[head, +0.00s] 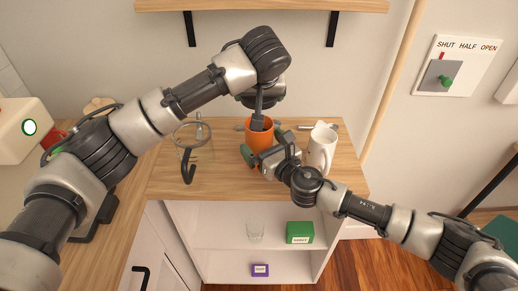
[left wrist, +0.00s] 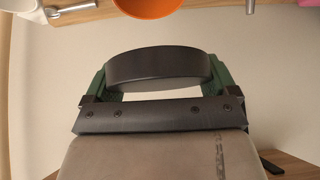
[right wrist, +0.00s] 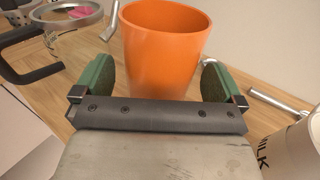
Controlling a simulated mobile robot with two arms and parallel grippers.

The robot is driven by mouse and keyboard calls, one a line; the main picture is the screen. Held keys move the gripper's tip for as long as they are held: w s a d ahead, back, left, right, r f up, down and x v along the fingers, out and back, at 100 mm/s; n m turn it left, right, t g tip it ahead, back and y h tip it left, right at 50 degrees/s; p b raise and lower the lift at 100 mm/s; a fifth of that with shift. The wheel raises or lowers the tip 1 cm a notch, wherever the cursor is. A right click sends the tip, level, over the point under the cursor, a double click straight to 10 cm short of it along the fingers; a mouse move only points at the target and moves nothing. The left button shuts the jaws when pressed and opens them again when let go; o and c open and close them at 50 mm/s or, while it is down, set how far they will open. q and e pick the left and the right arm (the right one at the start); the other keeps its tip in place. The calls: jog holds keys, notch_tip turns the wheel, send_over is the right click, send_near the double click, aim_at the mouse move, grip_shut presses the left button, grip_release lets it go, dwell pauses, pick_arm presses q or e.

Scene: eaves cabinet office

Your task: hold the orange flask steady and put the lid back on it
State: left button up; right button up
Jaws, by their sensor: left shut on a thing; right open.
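The orange flask (head: 260,140) stands upright on the wooden counter with its mouth open. It also shows in the right wrist view (right wrist: 165,50). My right gripper (right wrist: 157,82) is open, with one green finger on each side of the flask; I cannot tell whether they touch it. My left gripper (left wrist: 155,80) is shut on a dark grey round lid (left wrist: 158,67), clear of the counter. The flask's edge shows at the top of the left wrist view (left wrist: 148,6).
A white jug (head: 321,150) stands close right of the flask. A metal utensil (right wrist: 275,100) lies behind it. A ring-topped vessel with a black handle (head: 188,165) stands to the left. Below are a glass (head: 255,229), a green box (head: 300,232) and a purple box (head: 260,270).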

jog(key=shift+w+a, duration=0.35)
jog(key=shift+w, duration=0.25)
jog(key=shift+c, duration=0.3)
jog(key=c, duration=1.2)
pick_arm(q)
jog(key=shift+f, duration=2.45)
